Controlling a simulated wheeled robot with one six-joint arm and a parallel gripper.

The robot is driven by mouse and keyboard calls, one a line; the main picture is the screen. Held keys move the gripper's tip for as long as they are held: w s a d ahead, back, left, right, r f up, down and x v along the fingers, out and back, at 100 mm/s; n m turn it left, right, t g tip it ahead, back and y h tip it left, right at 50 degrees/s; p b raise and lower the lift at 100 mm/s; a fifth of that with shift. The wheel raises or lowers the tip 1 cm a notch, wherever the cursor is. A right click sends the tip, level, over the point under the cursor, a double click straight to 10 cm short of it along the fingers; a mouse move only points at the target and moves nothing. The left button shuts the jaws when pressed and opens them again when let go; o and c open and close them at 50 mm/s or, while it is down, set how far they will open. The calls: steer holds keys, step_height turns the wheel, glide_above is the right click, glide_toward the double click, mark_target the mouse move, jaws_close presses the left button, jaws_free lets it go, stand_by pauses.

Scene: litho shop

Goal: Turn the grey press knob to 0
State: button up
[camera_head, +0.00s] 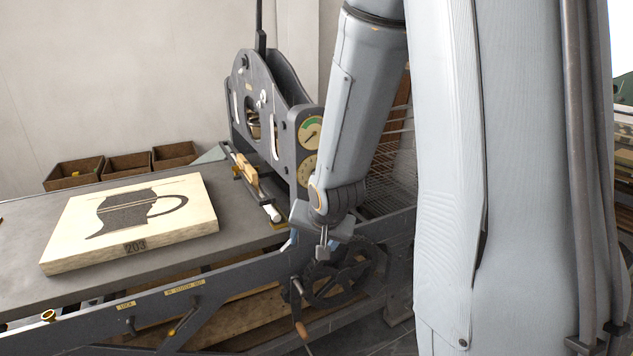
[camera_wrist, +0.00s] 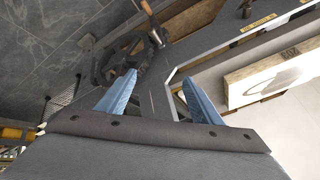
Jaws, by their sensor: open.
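The dark grey press (camera_head: 268,88) stands beyond the bed. Its near side carries a gauge with a green band (camera_head: 311,132) and a second dial (camera_head: 307,168) below it, partly covered by my arm. I cannot make out the grey knob in either view; my arm hides part of that side of the press. My gripper (camera_head: 308,243) is low beside the press's side frame, above a spoked wheel (camera_head: 345,283). In the wrist view my gripper (camera_wrist: 158,92) has its two blue fingers wide apart, with nothing held between them.
A pale stone block (camera_head: 190,213) with a jug picture, marked 203, lies on the press bed (camera_head: 25,247). The side rail (camera_head: 225,285) has labelled small levers. A crank with a wooden handle (camera_head: 301,330) hangs below. Several wooden boxes (camera_head: 127,166) stand behind.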

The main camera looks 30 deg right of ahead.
steer(key=w+d+r+m+t+y, duration=0.1)
steer(key=w+d+r+m+t, duration=0.2)
steer(key=w+d+m+t, duration=0.4)
steer(key=w+d+r+m+t, duration=0.35)
steer(key=d+m, duration=0.25)
steer(key=m, duration=0.3)
steer(key=w+p, duration=0.1)
steer(key=w, duration=0.6)
steer(key=shift+w+a+f+t, duration=0.3)
steer(key=shift+w+a+t, duration=0.05)
steer(key=shift+w+t, duration=0.1)
steer(key=shift+c, duration=0.5)
steer(key=c, duration=1)
steer(key=shift+o, duration=0.2)
